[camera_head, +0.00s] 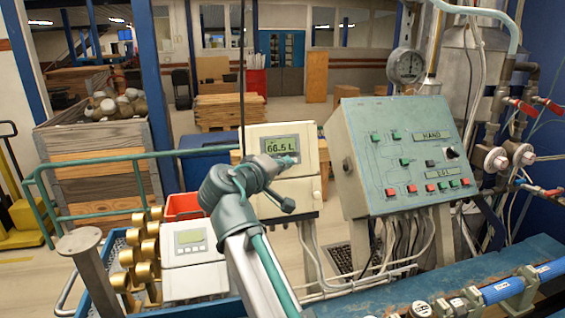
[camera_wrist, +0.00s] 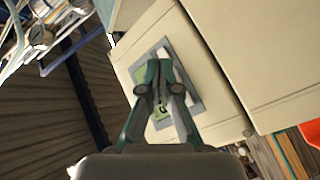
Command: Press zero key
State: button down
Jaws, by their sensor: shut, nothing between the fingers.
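The upper meter (camera_head: 296,188) is a cream box on a stand, and its display (camera_head: 279,144) reads "66.5 L". My gripper (camera_head: 290,161) is at the lower right of this display, in front of the meter face. In the wrist view my gripper (camera_wrist: 161,68) is shut and empty, with its fingertips over the grey display panel (camera_wrist: 193,103). The fingers hide much of that panel and its green screen (camera_wrist: 158,112). I cannot make out a zero key or tell whether the fingertips touch the panel.
A green control box (camera_head: 402,155) with several buttons stands right of the meter. A second cream meter (camera_head: 190,264) sits lower left, beside several brass fittings (camera_head: 142,250). Cables hang below the control box. Pipes and red valves (camera_head: 523,107) are at the right.

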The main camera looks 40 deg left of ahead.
jog(key=shift+w+a, duration=0.1)
jog(key=shift+w+a+f, duration=0.1)
jog(key=shift+w+a, duration=0.05)
jog(key=shift+a, duration=0.05)
jog(key=shift+w+a+f+b, duration=0.2)
jog(key=shift+a+b, duration=0.1)
jog(key=shift+b, duration=0.1)
dwell(0.7)
jog(key=shift+s+d+r, duration=0.1)
jog(key=shift+d+r, duration=0.05)
jog(key=shift+s+d+r, duration=0.2)
jog(key=shift+s+d, duration=0.15)
jog(key=shift+d, duration=0.15)
dwell(0.5)
jog(key=shift+s+d+r+p, duration=0.3)
jog(key=shift+s+d, duration=0.2)
jog(key=shift+d, duration=0.1)
jog(key=shift+s+d+r+p, duration=0.25)
jog(key=shift+s+d+p, duration=0.15)
jog(key=shift+d, duration=0.25)
jog(key=shift+s+d+r+p, duration=0.25)
jog(key=shift+s+d, duration=0.3)
jog(key=shift+d, duration=0.05)
